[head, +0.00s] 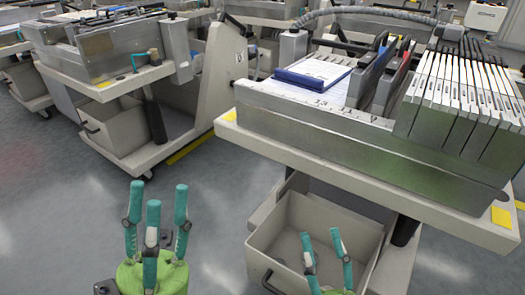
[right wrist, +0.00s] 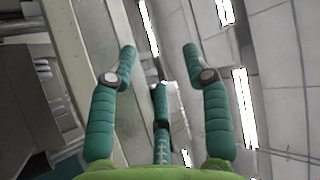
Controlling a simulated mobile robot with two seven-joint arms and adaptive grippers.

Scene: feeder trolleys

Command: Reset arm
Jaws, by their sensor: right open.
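My left gripper (head: 158,194) stands at the lower left of the head view, with its teal fingers pointing up and spread apart. It is open, with nothing between the fingers. My right gripper (head: 320,235) shows at the bottom edge of the head view, in front of the near trolley's lower bin, and its lower part is cut off. In the right wrist view the same right gripper (right wrist: 160,62) is open and empty, its three fingers apart. Ceiling lights (right wrist: 240,95) show behind it.
A near trolley (head: 370,185) fills the right, with feeders (head: 470,85) and a blue-edged pad (head: 313,72) on top and a grey bin (head: 320,225) below. Another trolley (head: 120,88) stands at the back left. Open floor (head: 60,190) lies at the left.

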